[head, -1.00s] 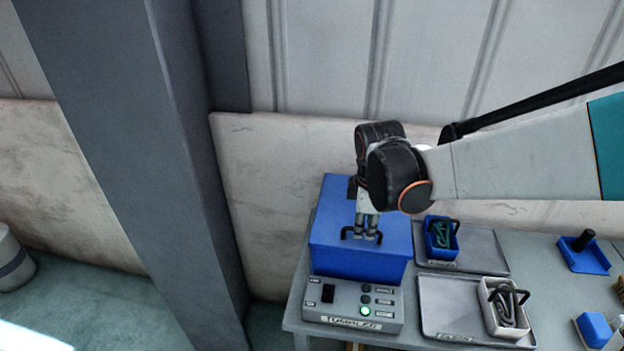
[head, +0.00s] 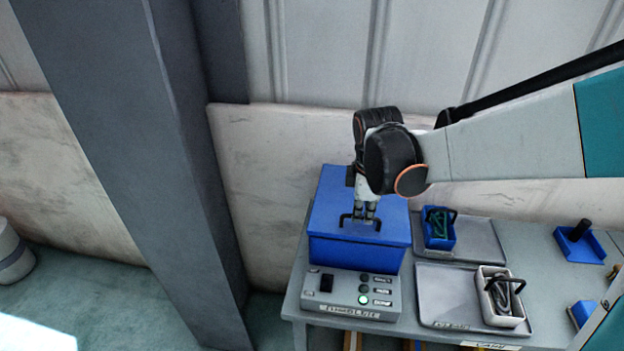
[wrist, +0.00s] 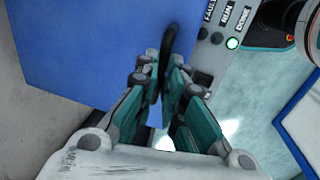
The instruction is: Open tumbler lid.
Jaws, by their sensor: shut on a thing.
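The tumbler (head: 352,252) is a blue box on a grey control base with a lit green lamp. Its flat blue lid (head: 333,203) lies down on the box. A black bar handle (head: 346,219) sits near the lid's front edge. My gripper (head: 365,217) points down onto the lid and is shut on the handle, whose ends show on both sides of the fingers. In the wrist view, the black handle (wrist: 169,45) runs in between my fingertips, and the blue lid (wrist: 85,50) fills the upper left. The fingers hide the handle's middle.
A grey tray (head: 437,312) with a white bin (head: 512,317) is right of the tumbler. A small blue bin (head: 440,243) stands behind it. A blue holder with a black cylinder (head: 580,245) is further right. A grey column (head: 150,150) stands at left.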

